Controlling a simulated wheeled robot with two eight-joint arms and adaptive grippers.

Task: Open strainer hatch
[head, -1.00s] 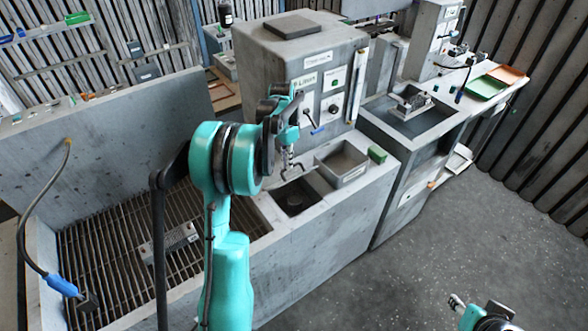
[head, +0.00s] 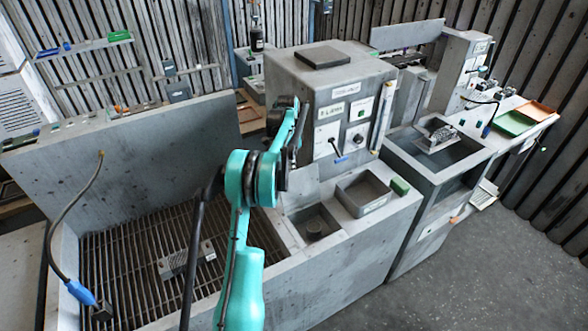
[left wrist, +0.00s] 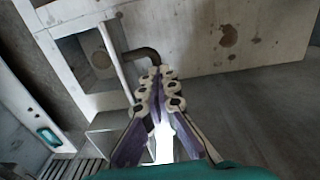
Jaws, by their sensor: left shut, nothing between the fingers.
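The strainer hatch (head: 300,188) looks like a grey plate raised on edge behind a square recess (head: 336,232) in the bench top. A round dark strainer (head: 314,224) shows inside the recess. In the left wrist view the plate (left wrist: 113,66) stands beside the opening, with a dark bent handle (left wrist: 141,53) on its side; the round strainer (left wrist: 100,60) shows too. My left gripper (left wrist: 156,76) is shut and empty, its tips just below the handle in that picture; I cannot tell whether they touch. In the head view its fingers are mostly hidden by my arm. My right gripper is out of view.
A grey housing with labels and a blue-tipped lever (head: 340,157) rises behind the recess. An open grey bin (head: 364,194) and a green block (head: 400,186) sit to the right. A slatted grate (head: 130,265) with a metal block (head: 186,260) lies left.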

